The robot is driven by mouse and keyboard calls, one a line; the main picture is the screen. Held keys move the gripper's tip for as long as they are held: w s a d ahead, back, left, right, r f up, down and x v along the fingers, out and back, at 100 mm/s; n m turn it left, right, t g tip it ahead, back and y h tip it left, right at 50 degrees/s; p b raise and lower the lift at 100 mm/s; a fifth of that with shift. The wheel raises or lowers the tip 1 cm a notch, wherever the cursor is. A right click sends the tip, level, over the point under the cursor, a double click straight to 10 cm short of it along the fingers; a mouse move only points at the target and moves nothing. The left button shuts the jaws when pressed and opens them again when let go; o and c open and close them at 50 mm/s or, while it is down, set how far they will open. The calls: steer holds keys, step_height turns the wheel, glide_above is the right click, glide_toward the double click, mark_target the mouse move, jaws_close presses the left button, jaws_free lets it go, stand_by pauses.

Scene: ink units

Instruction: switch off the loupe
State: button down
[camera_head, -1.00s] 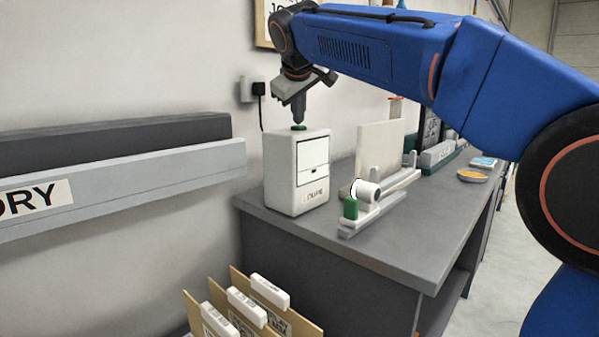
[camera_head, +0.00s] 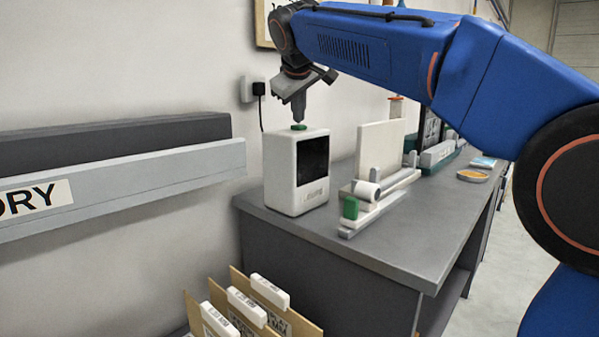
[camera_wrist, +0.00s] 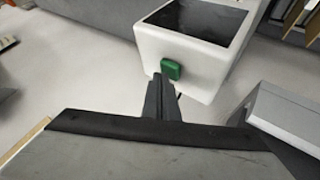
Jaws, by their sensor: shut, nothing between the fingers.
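The loupe (camera_head: 283,172) is a white box with rounded edges on the grey bench, with a label on its lower front. Its screen (camera_head: 312,159) is dark; it also shows dark in the wrist view (camera_wrist: 206,18). A green button (camera_head: 299,127) sits on its top, and it also shows in the wrist view (camera_wrist: 171,69). My gripper (camera_head: 298,119) is shut and empty, pointing down just above the button. In the wrist view the fingertips (camera_wrist: 164,80) are right beside the button; I cannot tell whether they touch it.
On the bench (camera_head: 400,245), a rail holder with a white roll (camera_head: 367,191) and a green block (camera_head: 350,207) stands to the right of the loupe. A wall plug (camera_head: 257,89) is behind. Upright brown boards with white tabs (camera_head: 270,291) stand in front. A grey ledge (camera_head: 120,178) is at left.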

mark_target(299, 126)
steer(key=shift+r, duration=0.15)
steer(key=shift+r, duration=2.9)
